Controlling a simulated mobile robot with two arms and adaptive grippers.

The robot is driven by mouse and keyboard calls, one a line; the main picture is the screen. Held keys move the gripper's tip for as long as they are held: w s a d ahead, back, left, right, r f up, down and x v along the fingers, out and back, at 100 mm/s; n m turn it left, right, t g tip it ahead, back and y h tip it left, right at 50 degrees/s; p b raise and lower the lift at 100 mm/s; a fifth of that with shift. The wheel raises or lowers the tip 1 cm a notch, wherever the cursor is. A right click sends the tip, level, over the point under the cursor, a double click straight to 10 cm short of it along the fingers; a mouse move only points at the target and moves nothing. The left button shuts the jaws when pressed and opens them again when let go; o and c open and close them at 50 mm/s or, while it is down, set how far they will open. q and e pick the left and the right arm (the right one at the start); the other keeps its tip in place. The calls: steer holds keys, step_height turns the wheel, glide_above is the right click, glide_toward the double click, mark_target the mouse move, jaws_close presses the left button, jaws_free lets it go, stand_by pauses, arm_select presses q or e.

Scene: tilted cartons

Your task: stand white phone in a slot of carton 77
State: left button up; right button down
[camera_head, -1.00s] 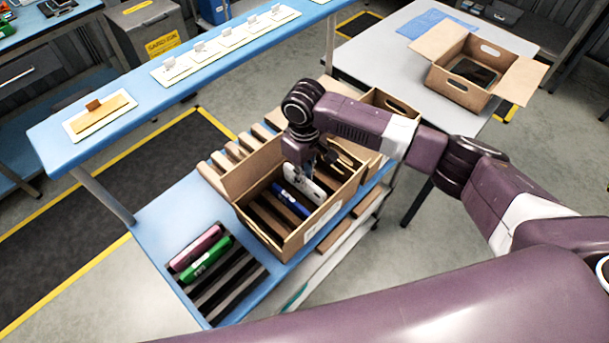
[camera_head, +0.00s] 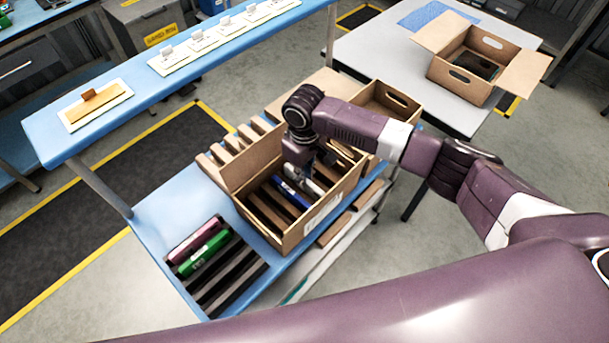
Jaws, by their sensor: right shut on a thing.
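The white phone (camera_head: 305,182) is inside a slotted cardboard carton (camera_head: 287,242) on the blue table, lower than the carton's rim. My right gripper (camera_head: 310,165) reaches down into the carton and is shut on the phone's upper part; the fingertips are small and partly hidden. A blue phone (camera_head: 290,194) stands in a slot just left of the white one. Brown dividers form the slots, and the slots at the left show empty. I cannot read the carton's label, so its number is unclear. My left gripper is not in view.
A black slotted rack (camera_head: 232,276) holds a pink phone (camera_head: 195,240) and a green phone (camera_head: 203,253) at the front left. Another open carton (camera_head: 388,103) stands close behind the slotted one. A raised blue shelf (camera_head: 110,105) runs along the back.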

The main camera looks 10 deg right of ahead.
steer(key=shift+f, duration=0.25)
stand_by(0.6)
steer(key=c, duration=1.9)
jaws_free()
steer(key=shift+r, duration=0.1)
step_height(320, 180, up, 12)
